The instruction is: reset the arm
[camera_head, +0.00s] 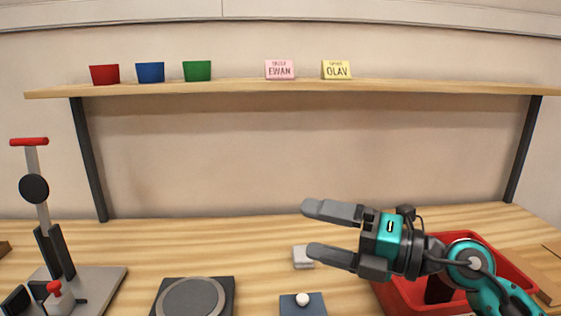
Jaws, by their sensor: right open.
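My right gripper (312,230) is open, with its two grey fingers pointing left and nothing between them. It is in the right half of the head view, above the wooden table (200,245). Its teal and grey arm comes in from the lower right, in front of a red bin (395,296), and hides part of that bin. A small light-grey block (302,257) lies on the table and shows just beyond the lower finger. My left gripper is not in view.
A press-like stand with a red handle (29,142) is at the left. A dark round-topped plate (192,298) and a blue pad with a white knob (303,299) are at the front. A shelf (200,87) above holds coloured cups and name cards. The table's back middle is clear.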

